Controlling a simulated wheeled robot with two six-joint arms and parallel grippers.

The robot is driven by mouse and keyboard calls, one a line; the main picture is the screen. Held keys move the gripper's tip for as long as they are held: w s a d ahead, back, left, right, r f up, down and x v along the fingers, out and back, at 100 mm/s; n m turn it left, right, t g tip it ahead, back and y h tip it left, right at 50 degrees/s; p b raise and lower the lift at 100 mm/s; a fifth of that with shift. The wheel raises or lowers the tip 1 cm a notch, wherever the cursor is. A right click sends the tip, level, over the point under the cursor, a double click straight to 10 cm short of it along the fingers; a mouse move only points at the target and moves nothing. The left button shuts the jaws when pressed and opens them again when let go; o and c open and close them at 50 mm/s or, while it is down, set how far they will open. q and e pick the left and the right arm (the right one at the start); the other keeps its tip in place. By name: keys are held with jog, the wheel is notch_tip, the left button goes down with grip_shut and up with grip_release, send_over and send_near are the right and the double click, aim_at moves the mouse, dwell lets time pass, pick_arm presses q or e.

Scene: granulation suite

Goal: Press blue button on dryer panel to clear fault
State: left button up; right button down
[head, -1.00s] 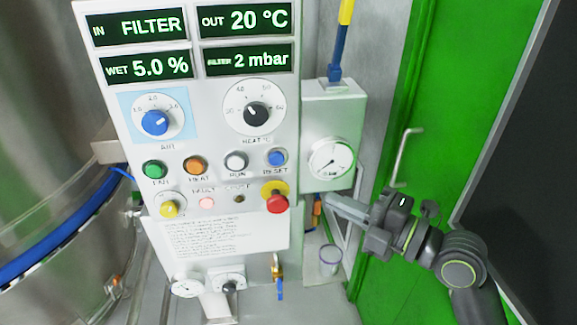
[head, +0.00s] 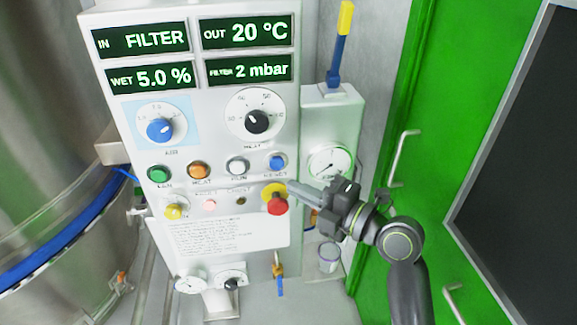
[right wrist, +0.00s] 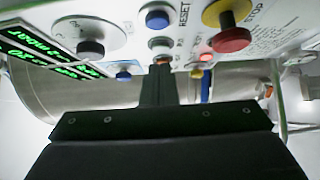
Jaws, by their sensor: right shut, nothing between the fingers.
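The dryer panel (head: 210,80) faces me with lit green displays. The blue button (head: 277,162), labelled RESET, is at the right end of the row of buttons. It also shows near the top of the right wrist view (right wrist: 157,19). My right gripper (head: 291,187) is shut and empty. In the head view its tips appear just below and right of the blue button, beside the red stop button (head: 277,205). In the right wrist view the shut fingers (right wrist: 158,75) point up toward the buttons; I cannot tell the exact gap. My left gripper is out of view.
The green (head: 159,174), orange (head: 199,170) and white (head: 237,166) buttons stand left of the blue one. A pink-red fault lamp (head: 209,205) is below. A pressure gauge (head: 329,163) and green door (head: 390,150) are at right. A steel vessel (head: 50,130) is at left.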

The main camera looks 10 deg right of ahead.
aim_at(278, 162)
jog(key=shift+w+a+p, duration=0.25)
jog(key=shift+w+p, duration=0.25)
jog(key=shift+w, duration=0.4)
jog(key=shift+w+a+p, duration=0.25)
jog(key=shift+w+p, duration=0.2)
jog(key=shift+w, duration=0.5)
jog(key=shift+w+a+p, duration=0.25)
jog(key=shift+w+p, duration=0.25)
jog(key=shift+w, duration=0.4)
jog(key=shift+w+f+b, duration=0.15)
jog(key=shift+f+b, duration=0.05)
jog(key=shift+b, duration=0.35)
jog(key=shift+w+b, duration=0.35)
jog(key=shift+b, duration=0.6)
jog(key=shift+r+b, duration=0.3)
jog(key=shift+b, duration=0.1)
jog(key=shift+r, duration=0.25)
